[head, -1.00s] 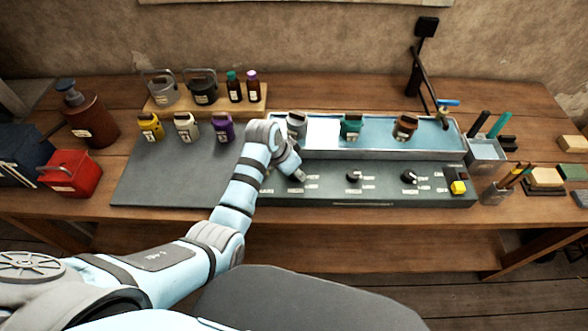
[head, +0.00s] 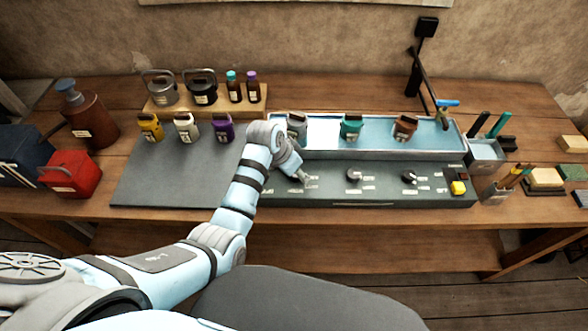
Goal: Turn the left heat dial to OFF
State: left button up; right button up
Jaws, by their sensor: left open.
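The heater unit (head: 330,192) is a long dark grey-green panel in front of a shallow water tray. Two dark dials with pale marks show on it: a middle dial (head: 354,175) and a right dial (head: 409,177). The left dial is hidden by my left gripper (head: 303,180), which is over the left end of the panel, pointing down at that dial's place. The gripper is open; whether its fingers touch the dial cannot be told. The small white labels beside the dials are too small to read. My right gripper is not in view.
The water tray (head: 440,153) behind the panel holds grey, green and brown pots. A yellow button (head: 458,187) sits at the panel's right end. A dark mat (head: 160,185) lies left, with yellow, white and purple pots at its back edge.

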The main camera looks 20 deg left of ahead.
pick_arm(q)
jog(key=v, duration=1.2)
